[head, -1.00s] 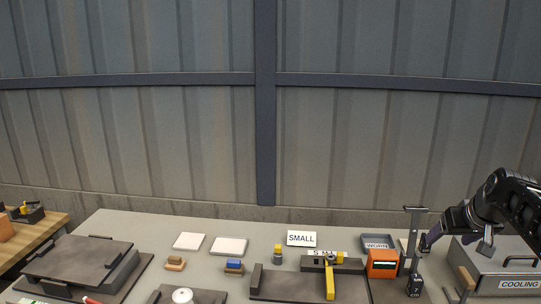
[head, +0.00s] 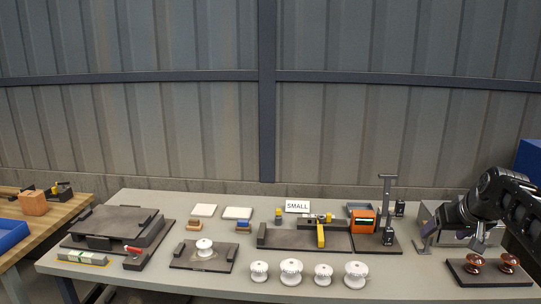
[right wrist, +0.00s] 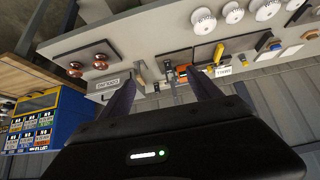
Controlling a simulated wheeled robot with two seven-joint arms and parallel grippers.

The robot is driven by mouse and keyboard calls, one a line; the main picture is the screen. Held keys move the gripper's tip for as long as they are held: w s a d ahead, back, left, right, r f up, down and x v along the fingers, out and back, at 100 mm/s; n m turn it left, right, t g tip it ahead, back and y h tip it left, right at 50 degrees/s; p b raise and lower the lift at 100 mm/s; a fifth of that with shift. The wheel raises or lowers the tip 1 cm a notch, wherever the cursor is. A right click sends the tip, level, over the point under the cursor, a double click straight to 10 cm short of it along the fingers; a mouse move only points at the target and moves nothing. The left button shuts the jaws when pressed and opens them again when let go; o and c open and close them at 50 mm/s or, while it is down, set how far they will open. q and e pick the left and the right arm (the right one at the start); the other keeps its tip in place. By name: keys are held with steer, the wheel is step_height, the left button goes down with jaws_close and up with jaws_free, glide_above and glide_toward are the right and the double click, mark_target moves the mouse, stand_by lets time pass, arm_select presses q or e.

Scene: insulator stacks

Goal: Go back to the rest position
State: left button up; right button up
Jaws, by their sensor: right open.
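My right gripper (head: 428,238) comes in from the right in the head view, over the right part of the table in front of the grey cooling box (head: 455,222). Its two dark fingers show spread apart in the right wrist view (right wrist: 163,92), with nothing between them. The grey bench (head: 140,275) lies below it. My left gripper is not in view.
Several white insulators (head: 291,271) stand along the front edge. Two brown insulators (head: 473,263) sit on a dark board at right. A dark fixture with a yellow lever (head: 320,236), an orange meter (head: 363,224) and a tall stand (head: 387,200) are nearby.

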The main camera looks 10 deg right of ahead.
steer(key=w+a+f+t, duration=0.1)
steer(key=w+a+f, duration=0.3)
steer(key=f, duration=0.3)
steer(key=w+a+f, duration=0.3)
steer(key=w+f, duration=0.2)
steer(key=f, duration=0.2)
steer(key=s+a+f+g+y, duration=0.1)
steer(key=s+a+f+y, duration=0.25)
steer(key=a+f, duration=1.55)
steer(key=s+a+f+g+y, duration=0.1)
steer(key=s+a+f+g, duration=0.1)
steer(key=s+a+f, duration=0.3)
steer(key=s+a+f+n+g+y, duration=0.1)
steer(key=s+a+f+g, duration=0.1)
steer(key=s+a+f, duration=0.4)
steer(key=s+a+f+n+g+y, duration=0.1)
steer(key=s+a+f, duration=0.5)
steer(key=s+a, duration=0.6)
steer(key=s+g, duration=0.1)
steer(key=s, duration=0.4)
steer(key=shift+s+f+g, duration=0.15)
steer(key=shift+s+g, duration=0.1)
steer(key=shift+g, duration=0.05)
